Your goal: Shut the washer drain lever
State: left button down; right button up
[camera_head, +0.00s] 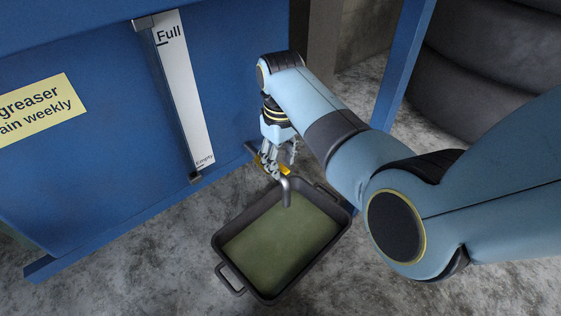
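The blue parts washer (100,140) fills the left and upper left. A drain spout (286,190) comes out low at its right side and points down over a dark drain pan (226,272). The drain lever (286,170) shows as a small yellow-orange piece just above the spout, partly covered by gripper fingers. My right gripper (272,163) points down at the lever, its fingers around or against it. I cannot tell whether the fingers are closed on it. My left gripper is not in view.
The pan holds greenish liquid (280,240) and stands on the grey concrete floor (130,275). A level gauge (182,90) marked Full and Empty runs down the washer's front. A blue post (404,65) and dark stacked tyres (490,65) stand at the right. The floor in front is clear.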

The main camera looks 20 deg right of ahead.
grip_shut()
dwell(0.3)
dwell(0.3)
